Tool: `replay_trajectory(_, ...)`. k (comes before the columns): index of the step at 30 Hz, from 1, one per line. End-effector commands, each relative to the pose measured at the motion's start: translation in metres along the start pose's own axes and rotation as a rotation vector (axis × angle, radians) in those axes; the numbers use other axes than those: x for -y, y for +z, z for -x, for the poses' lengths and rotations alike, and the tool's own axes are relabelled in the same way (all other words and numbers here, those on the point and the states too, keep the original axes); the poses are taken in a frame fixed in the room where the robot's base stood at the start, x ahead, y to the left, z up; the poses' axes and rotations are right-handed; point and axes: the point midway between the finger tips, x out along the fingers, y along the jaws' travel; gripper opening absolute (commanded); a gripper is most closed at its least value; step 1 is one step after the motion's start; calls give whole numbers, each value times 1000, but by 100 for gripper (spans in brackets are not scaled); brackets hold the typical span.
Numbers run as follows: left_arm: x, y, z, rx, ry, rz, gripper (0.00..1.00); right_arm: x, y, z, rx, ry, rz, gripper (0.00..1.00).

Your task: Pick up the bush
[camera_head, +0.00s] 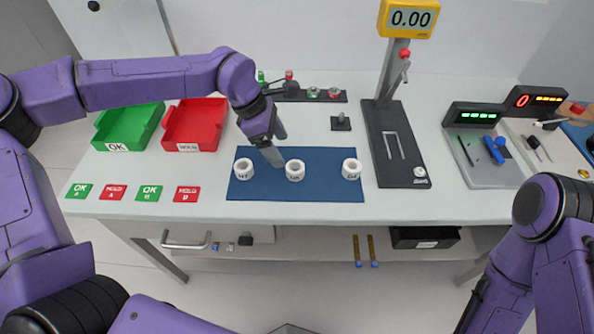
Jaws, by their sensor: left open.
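Three white ring-shaped bushes stand on a dark blue mat (325,192): a left one (243,169), a middle one (295,171) and a right one (351,169). Each has a small dark label on its front that I cannot read surely. My left gripper (276,156) is open and points down over the mat, just behind and left of the middle bush. Nothing shows between its fingers, and it looks apart from the bushes. My right arm is at the right edge, and its gripper is out of view.
A green OK bin (128,127) and a red HOLD bin (194,125) stand at the left, with several green and red cards in front. A press stand (398,150) with a yellow display (408,18) rises right of the mat. A grey tool tray (480,160) lies further right.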

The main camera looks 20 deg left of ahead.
Motion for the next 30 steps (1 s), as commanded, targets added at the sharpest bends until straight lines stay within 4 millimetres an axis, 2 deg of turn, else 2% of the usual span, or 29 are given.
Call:
replay_trajectory(15, 0, 6, -78, -2, -2, 0, 79, -1, -6, 14, 0, 0, 0, 78)
replay_trajectory(22, 0, 7, -82, 0, 0, -1, 79, -1, -6, 14, 0, 0, 0, 78)
replay_trajectory(23, 0, 7, -82, 0, 0, -1, 76, -1, -6, 14, 0, 0, 0, 78)
replay_trajectory(28, 0, 7, -81, 0, -1, -2, 21, -1, -6, 14, 0, 0, 0, 78)
replay_trajectory(30, 0, 7, -81, 0, 0, -2, 19, -1, -6, 14, 0, 0, 0, 78)
